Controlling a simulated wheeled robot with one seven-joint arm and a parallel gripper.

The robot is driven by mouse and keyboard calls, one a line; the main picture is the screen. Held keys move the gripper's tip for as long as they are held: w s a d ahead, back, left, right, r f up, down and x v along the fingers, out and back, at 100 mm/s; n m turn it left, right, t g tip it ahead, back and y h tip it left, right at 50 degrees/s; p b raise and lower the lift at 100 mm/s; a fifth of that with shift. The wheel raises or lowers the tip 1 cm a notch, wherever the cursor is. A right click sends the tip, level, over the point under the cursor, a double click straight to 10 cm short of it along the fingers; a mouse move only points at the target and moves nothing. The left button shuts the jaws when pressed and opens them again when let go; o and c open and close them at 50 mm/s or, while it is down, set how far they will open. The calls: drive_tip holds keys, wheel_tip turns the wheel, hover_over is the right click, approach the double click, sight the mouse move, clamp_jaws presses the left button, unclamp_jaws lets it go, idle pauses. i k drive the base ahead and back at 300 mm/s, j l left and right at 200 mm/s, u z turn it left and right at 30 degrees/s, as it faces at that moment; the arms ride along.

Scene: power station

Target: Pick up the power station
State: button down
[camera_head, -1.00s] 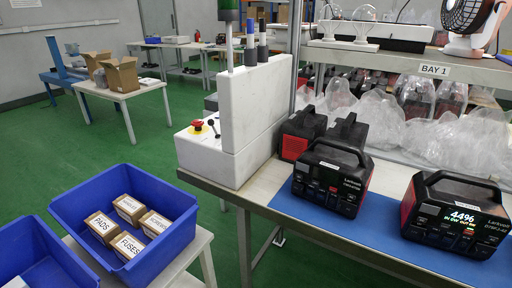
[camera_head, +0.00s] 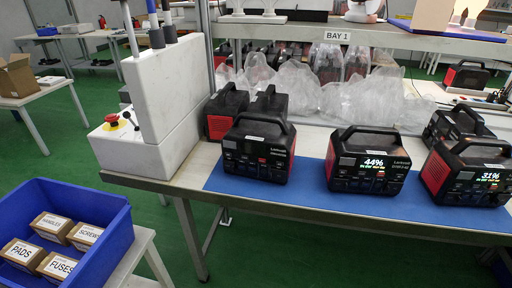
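Several black and red power stations with top handles stand on the workbench. One with an unlit screen (camera_head: 258,152) is at the left of the blue mat (camera_head: 310,192). One reading 44% (camera_head: 366,175) is at the middle of the mat. One reading 31% (camera_head: 465,182) is at the right, with another power station (camera_head: 452,123) behind it. Two more (camera_head: 225,118) stand behind the left one, partly hidden by it. My gripper is not in view.
A white box with a red button (camera_head: 165,110) stands at the bench's left end. A shelf labelled BAY 1 (camera_head: 337,36) overhangs the back, above clear plastic-bagged items (camera_head: 345,98). A blue bin (camera_head: 110,235) with small boxes sits at lower left. Green floor is open at left.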

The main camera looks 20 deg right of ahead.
sight(259, 142)
drive_tip(key=i+j, duration=0.65)
drive_tip(key=i, duration=0.25)
drive_tip(key=i+j+z, duration=0.15)
drive_tip(key=z, duration=1.5)
